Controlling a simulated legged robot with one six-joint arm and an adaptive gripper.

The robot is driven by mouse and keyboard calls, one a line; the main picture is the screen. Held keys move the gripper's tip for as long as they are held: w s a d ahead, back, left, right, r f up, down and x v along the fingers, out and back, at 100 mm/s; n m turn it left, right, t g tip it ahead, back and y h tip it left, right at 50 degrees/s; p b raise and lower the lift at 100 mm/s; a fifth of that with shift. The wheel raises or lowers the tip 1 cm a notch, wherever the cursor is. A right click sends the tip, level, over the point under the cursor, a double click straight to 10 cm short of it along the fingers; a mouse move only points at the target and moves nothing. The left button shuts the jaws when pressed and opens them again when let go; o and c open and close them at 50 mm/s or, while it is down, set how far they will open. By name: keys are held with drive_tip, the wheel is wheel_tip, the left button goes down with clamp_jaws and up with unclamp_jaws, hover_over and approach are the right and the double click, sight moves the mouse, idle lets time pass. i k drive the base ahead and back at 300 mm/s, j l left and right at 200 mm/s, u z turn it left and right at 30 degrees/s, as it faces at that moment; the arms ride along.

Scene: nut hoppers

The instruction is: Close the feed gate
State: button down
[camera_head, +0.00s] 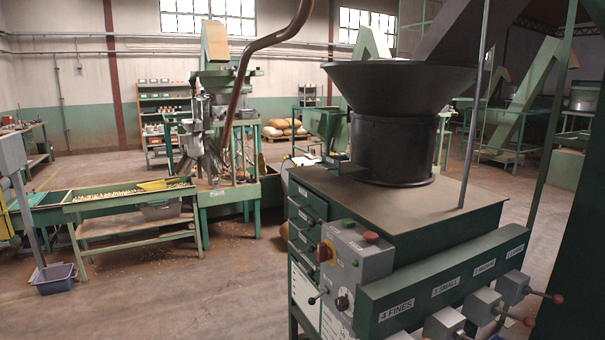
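A black hopper (400,88) with a wide flared rim stands on a black drum (395,150) on top of a green machine (400,210) at the right. No part in view is marked as the feed gate, so I cannot tell which it is or how it is set. Grey blocks (483,304) with brown-knobbed levers (555,298) sit along the lower right, below labels such as "4 FINES" (396,309) and "3 SMALL" (445,287). A grey control box (352,255) has red and green buttons and a dial. My gripper is not in view.
A green sorting table (115,203) with pale nuts and a yellow scoop stands at left. A purple bin (54,278) is on the floor. Another machine (222,130) and shelves (165,105) stand behind. The concrete floor (190,285) at lower left is mostly clear.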

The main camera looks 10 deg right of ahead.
sight(334, 168)
drive_tip(key=j+z, duration=0.2)
drive_tip(key=j, duration=0.9)
drive_tip(key=i+j+z, duration=0.1)
drive_tip(key=i+j, duration=0.4)
drive_tip(key=i+j+z, duration=0.15)
drive_tip(key=i+j, duration=0.3)
drive_tip(key=j, duration=0.1)
